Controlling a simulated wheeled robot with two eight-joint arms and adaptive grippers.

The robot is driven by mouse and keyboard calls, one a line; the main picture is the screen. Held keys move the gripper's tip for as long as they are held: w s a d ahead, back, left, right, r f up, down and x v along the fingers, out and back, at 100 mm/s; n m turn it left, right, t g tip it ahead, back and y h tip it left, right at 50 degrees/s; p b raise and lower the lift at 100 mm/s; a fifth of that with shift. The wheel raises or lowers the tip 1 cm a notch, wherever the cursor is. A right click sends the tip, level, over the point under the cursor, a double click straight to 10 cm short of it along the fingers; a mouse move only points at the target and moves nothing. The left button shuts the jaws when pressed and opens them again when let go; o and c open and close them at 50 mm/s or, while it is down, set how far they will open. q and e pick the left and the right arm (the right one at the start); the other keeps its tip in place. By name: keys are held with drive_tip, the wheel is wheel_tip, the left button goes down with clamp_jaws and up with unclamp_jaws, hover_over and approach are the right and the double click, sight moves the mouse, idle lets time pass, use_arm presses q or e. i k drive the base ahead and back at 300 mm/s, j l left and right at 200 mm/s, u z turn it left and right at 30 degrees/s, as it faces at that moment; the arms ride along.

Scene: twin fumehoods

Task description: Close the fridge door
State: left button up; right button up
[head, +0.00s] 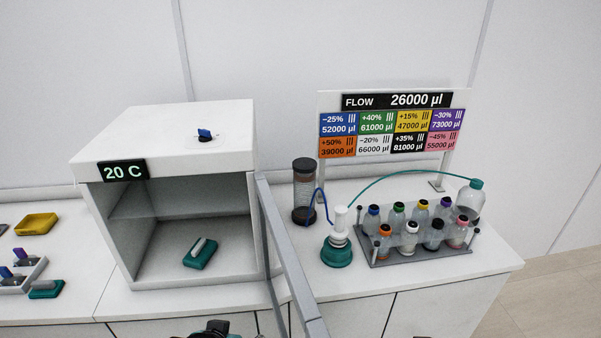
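The fridge (170,140) is a white box on the bench at left of centre, with a "20 C" display (124,171) on its front. Its grey-framed door (290,262) is hinged at the right side and stands wide open, swung out towards me and seen nearly edge-on. A teal block with a pale piece on it (200,253) lies on the fridge floor. My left gripper (207,329) shows only as a dark part at the bottom edge, below the fridge and left of the door.
Right of the door stand a dark-capped cylinder (304,192), a teal-based dispenser (337,250) with tubing, and a rack (405,256) of several bottles. A flow sign (394,101) stands behind. A yellow tray (37,224) lies at far left. A blue-knobbed piece (205,135) is on the fridge top.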

sight(298, 314)
drive_tip(key=i+l+u, duration=0.1)
drive_tip(key=l+u, duration=0.25)
drive_tip(key=u, duration=0.15)
drive_tip(key=l+u, duration=0.95)
drive_tip(key=k+l+z, duration=0.1)
drive_tip(key=k, duration=0.8)
drive_tip(key=k+l+z, duration=0.25)
drive_tip(key=i+j, duration=0.1)
